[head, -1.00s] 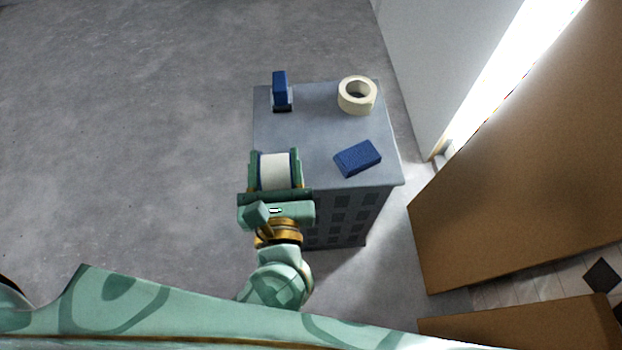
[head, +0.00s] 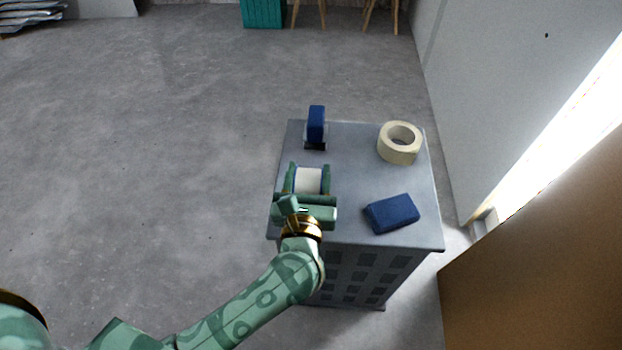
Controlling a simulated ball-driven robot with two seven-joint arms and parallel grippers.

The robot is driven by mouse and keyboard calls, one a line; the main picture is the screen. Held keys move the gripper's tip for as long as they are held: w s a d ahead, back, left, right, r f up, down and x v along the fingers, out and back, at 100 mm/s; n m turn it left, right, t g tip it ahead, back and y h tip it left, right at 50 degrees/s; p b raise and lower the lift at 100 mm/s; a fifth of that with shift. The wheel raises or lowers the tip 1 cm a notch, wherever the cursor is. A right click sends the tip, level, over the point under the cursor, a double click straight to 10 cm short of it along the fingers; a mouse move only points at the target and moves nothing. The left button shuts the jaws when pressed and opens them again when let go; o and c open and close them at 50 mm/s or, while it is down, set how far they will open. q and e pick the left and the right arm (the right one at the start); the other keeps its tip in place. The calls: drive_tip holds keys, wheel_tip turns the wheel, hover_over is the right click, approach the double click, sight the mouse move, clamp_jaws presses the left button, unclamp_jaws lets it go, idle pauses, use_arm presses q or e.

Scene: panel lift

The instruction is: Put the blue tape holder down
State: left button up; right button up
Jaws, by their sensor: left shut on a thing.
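My left gripper (head: 308,168) is shut on the blue tape holder (head: 309,181), which shows a broad white face and thin blue edges between the two green fingers. The gripper and holder are over the left front part of the grey cabinet's top (head: 352,178). I cannot tell whether the holder touches the top, as the hand hides its near side. My right gripper is not in view.
On the cabinet top stand an upright blue object on a dark base (head: 316,125) at the back left, a cream tape roll (head: 400,143) at the back right and a blue block (head: 391,213) at the front right. A brown panel (head: 545,255) stands at right.

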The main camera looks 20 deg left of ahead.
use_arm(q)
drive_tip(key=shift+w+f, duration=0.1)
drive_tip(key=shift+f, duration=0.65)
drive_tip(key=shift+r, duration=0.3)
drive_tip(key=shift+f, duration=0.15)
drive_tip(key=o, duration=1.2)
